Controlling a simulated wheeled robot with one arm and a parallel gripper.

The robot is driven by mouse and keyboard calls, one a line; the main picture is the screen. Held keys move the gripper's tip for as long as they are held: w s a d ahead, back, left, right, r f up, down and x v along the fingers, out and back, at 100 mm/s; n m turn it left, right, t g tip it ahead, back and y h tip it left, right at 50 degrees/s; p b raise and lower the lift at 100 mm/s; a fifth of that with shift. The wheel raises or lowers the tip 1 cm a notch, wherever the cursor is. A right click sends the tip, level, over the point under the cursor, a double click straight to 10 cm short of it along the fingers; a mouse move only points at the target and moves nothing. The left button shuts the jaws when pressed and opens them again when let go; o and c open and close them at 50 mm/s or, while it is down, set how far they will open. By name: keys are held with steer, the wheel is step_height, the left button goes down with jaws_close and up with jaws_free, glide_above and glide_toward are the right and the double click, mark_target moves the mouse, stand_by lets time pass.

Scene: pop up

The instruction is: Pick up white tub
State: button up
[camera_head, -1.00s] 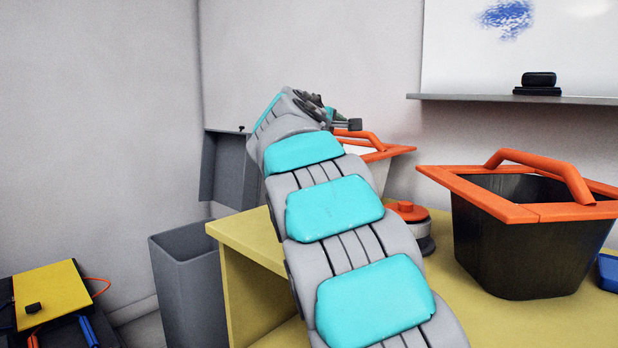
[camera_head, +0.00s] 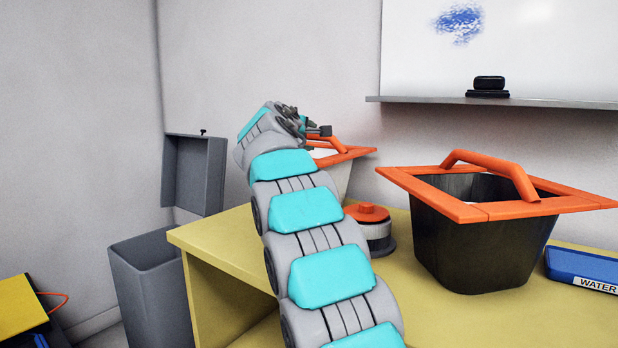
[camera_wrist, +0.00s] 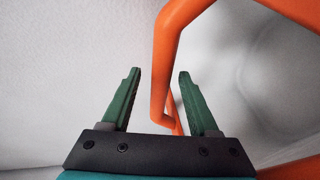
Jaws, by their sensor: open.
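The white tub (camera_head: 341,178) has an orange rim and an orange handle. It stands at the back of the yellow table in the head view, partly hidden by my arm. My gripper (camera_head: 318,130) is at the tub's top, by the handle. In the wrist view my gripper (camera_wrist: 160,76) is open, with two green fingers apart. The orange handle (camera_wrist: 165,65) shows beyond the fingers, and its lower part appears between them. I cannot tell its depth relative to the fingertips.
A black tub (camera_head: 480,240) with orange rim and handle stands right of my arm. A round orange-topped object (camera_head: 368,215) sits between. A blue WATER box (camera_head: 585,268) is at the right edge. A grey bin (camera_head: 155,285) stands left of the yellow table (camera_head: 215,238).

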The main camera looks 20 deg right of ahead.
steer(key=shift+c, duration=0.3)
jaws_close()
stand_by(1.1)
